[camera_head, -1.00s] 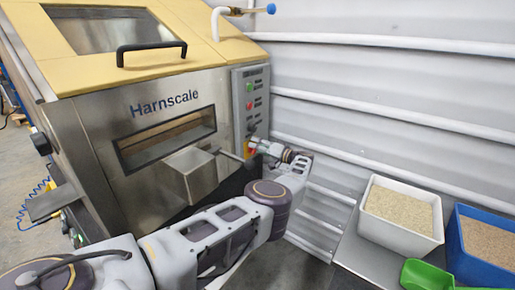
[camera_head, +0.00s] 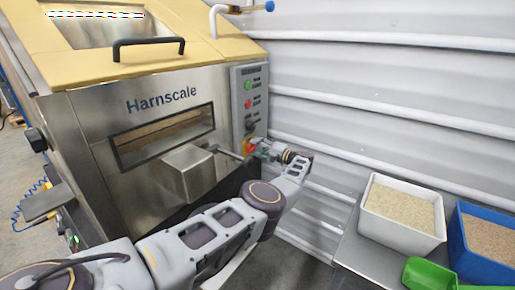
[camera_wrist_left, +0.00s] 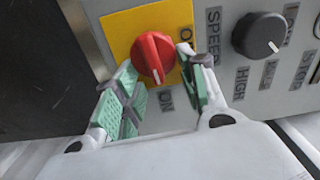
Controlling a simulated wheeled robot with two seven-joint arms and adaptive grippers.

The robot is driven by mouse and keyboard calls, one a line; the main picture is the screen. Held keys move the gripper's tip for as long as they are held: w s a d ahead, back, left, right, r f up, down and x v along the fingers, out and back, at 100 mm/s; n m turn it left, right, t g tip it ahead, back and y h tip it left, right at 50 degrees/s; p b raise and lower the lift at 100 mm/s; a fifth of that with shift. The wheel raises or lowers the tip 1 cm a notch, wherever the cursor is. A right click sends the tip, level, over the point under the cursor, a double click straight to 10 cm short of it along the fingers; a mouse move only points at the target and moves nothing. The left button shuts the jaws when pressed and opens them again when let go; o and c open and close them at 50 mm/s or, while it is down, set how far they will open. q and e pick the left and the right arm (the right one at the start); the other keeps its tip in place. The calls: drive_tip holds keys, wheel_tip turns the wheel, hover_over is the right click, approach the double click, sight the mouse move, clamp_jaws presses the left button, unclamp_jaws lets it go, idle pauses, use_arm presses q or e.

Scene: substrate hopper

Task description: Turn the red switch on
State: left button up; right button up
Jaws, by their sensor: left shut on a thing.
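The red switch (camera_wrist_left: 153,56) is a round knob with a raised grip on a yellow plate (camera_wrist_left: 120,36) in the left wrist view. The white line on its grip runs down toward the lettering "ON" (camera_wrist_left: 166,99) below; a label at the upper right is partly hidden by a finger. My left gripper (camera_wrist_left: 160,88) has its green-padded fingers on both sides of the knob and is shut on it. In the head view my left gripper (camera_head: 254,148) is at the bottom of the control panel (camera_head: 248,100) and largely covers the switch. My right gripper is out of view.
A black speed knob (camera_wrist_left: 259,37) sits right of the switch. Green (camera_head: 248,85) and red (camera_head: 248,104) buttons are higher on the panel. A steel box (camera_head: 188,172) juts out left of my gripper. A white bin (camera_head: 402,237), blue bin (camera_head: 467,268) and green scoop (camera_head: 428,273) stand lower right.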

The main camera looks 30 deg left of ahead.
use_arm(q)
drive_tip(key=shift+f+m, duration=0.15)
drive_tip(key=shift+m, duration=0.35)
drive_tip(key=o, duration=1)
drive_tip(key=d, duration=1.2)
drive_tip(key=shift+s, duration=0.45)
drive_tip(key=shift+s+d+f, duration=0.1)
